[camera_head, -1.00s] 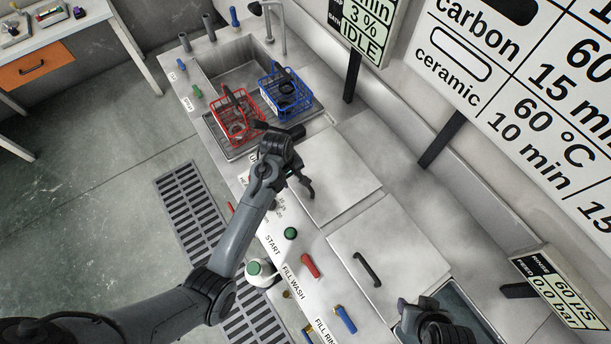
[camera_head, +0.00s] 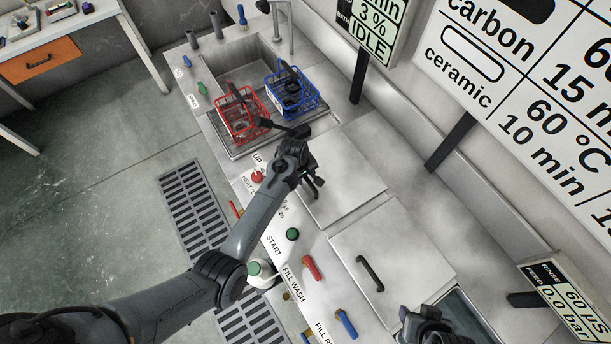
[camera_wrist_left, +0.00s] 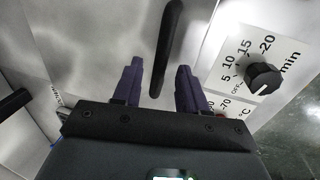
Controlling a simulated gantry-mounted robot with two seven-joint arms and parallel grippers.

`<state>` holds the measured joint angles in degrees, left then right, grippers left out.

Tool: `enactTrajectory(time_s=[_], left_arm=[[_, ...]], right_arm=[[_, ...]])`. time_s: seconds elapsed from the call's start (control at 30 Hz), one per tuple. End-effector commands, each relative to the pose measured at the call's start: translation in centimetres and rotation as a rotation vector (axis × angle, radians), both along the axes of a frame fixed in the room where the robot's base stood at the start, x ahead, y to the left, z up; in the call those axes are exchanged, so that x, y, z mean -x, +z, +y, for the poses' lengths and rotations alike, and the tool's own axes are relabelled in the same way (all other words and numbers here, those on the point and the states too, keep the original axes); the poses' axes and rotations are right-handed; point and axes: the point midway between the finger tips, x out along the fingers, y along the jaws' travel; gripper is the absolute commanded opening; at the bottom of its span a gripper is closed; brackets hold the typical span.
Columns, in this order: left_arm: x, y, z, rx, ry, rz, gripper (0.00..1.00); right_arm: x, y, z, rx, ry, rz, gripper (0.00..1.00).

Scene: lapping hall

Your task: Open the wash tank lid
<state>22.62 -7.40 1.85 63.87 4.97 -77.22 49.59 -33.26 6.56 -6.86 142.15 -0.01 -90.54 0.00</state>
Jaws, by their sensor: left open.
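The wash tank lid (camera_head: 348,178) is a flat steel plate, lying shut on the counter beyond my left gripper. Its black bar handle (camera_wrist_left: 169,45) shows in the left wrist view; in the head view my gripper largely hides it. My left gripper (camera_head: 314,183) is open over the near edge of this lid. In the left wrist view its two dark fingers (camera_wrist_left: 160,82) stand on either side of the handle's lower end; I cannot tell whether they touch it. My right gripper (camera_head: 433,328) shows only in part at the bottom edge, its fingers unclear.
A second lid (camera_head: 405,255) with a black handle (camera_head: 370,273) lies closer, beside an open tank (camera_head: 468,312). Red (camera_head: 240,115) and blue (camera_head: 291,90) baskets stand beyond the wash lid. Knobs and valve levers line the counter's left edge. A timer knob (camera_wrist_left: 264,79) is near the fingers.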

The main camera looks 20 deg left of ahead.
Motion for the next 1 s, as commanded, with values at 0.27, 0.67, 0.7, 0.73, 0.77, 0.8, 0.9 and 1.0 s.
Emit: enactTrajectory(time_s=[0.27, 0.67, 0.7, 0.73, 0.77, 0.8, 0.9, 1.0], left_arm=[[-0.1, -0.55, -0.06, 0.0, 0.0, -0.001, 0.42], [-0.08, -0.54, -0.05, 0.0, 0.0, 0.0, 0.01], [-0.08, -0.54, -0.05, 0.0, 0.0, 0.0, 0.0], [-0.08, -0.54, -0.05, 0.0, 0.0, 0.0, 0.0], [-0.08, -0.53, -0.05, 0.0, 0.0, 0.0, 0.0], [-0.07, -0.54, -0.05, 0.0, 0.0, 0.0, 0.0], [-0.07, -0.53, -0.05, 0.0, 0.0, 0.0, 0.0], [-0.08, -0.46, -0.02, -0.001, 0.0, 0.001, 0.0]], right_arm=[[0.01, -0.11, 0.02, 0.0, 0.0, 0.0, 0.43], [0.02, -0.15, -0.19, 0.009, 0.007, 0.001, 0.43], [0.03, -0.15, -0.21, 0.01, 0.007, 0.001, 0.43], [0.03, -0.15, -0.22, 0.01, 0.007, 0.001, 0.43], [0.03, -0.15, -0.22, 0.01, 0.007, 0.001, 0.43], [0.03, -0.15, -0.22, 0.01, 0.007, 0.001, 0.43], [0.03, -0.15, -0.21, 0.01, 0.007, 0.001, 0.43], [0.03, -0.1, -0.21, 0.01, 0.006, 0.002, 0.43]])
